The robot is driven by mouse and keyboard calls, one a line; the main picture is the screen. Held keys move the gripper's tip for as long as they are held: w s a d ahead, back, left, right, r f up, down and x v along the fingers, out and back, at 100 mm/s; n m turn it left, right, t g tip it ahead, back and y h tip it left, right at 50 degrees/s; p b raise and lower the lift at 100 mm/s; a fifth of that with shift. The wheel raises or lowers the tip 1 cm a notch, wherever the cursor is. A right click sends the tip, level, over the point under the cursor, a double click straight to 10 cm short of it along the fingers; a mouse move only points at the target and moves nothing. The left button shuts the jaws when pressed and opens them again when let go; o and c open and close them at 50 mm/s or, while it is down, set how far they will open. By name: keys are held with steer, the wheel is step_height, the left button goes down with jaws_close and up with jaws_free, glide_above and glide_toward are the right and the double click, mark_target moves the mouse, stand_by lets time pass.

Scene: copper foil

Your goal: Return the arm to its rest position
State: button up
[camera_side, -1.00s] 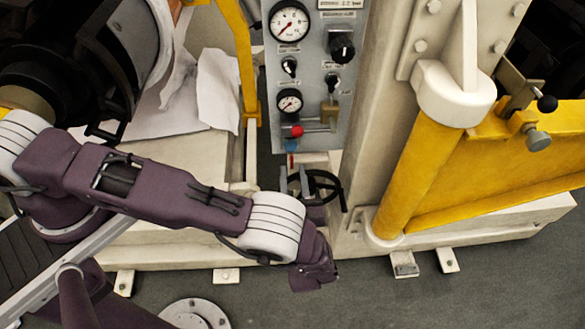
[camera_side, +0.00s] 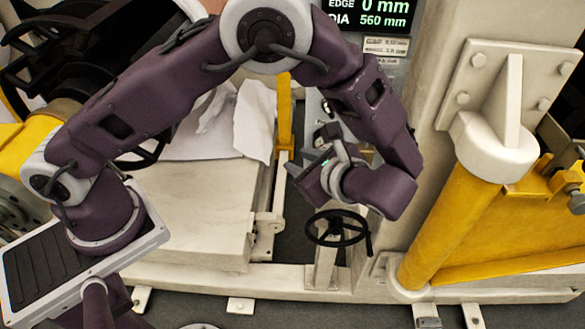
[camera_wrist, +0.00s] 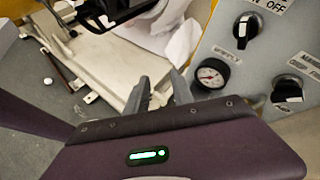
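My arm is raised and bent in the side view, its elbow at the top of the picture. My gripper (camera_side: 306,152) hangs in front of the control panel (camera_side: 313,110), above and a little left of the black handwheel (camera_side: 338,229), apart from it. In the wrist view my gripper (camera_wrist: 159,78) shows two grey fingers spread with a gap between them and nothing held. A green light glows on the gripper body.
A pressure gauge (camera_wrist: 212,73) and knobs (camera_wrist: 247,26) are on the panel in the wrist view. A display (camera_side: 370,16) reads 0 mm and 560 mm. White sheets (camera_side: 254,122) hang at the left. A yellow guard (camera_side: 500,220) stands at the right, beside a pale column (camera_side: 440,130).

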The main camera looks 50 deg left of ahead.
steer(key=s+a+r+n+g+h, duration=0.1)
steer(key=s+a+r+n+h, duration=0.25)
steer(key=r, duration=0.25)
steer(key=s+a+r+n+g+h, duration=0.1)
steer(key=s+a+r+n+h, duration=0.25)
steer(key=r, duration=0.25)
steer(key=s+d+r+n+t+h, duration=0.1)
steer(key=s+r+n+t+h, duration=0.3)
steer(key=s+n, duration=0.5)
steer(key=s+r+t, duration=0.1)
steer(key=s+r, duration=0.1)
steer(key=s, duration=0.1)
steer(key=shift+h, duration=0.4)
steer(key=shift+s+r, duration=0.1)
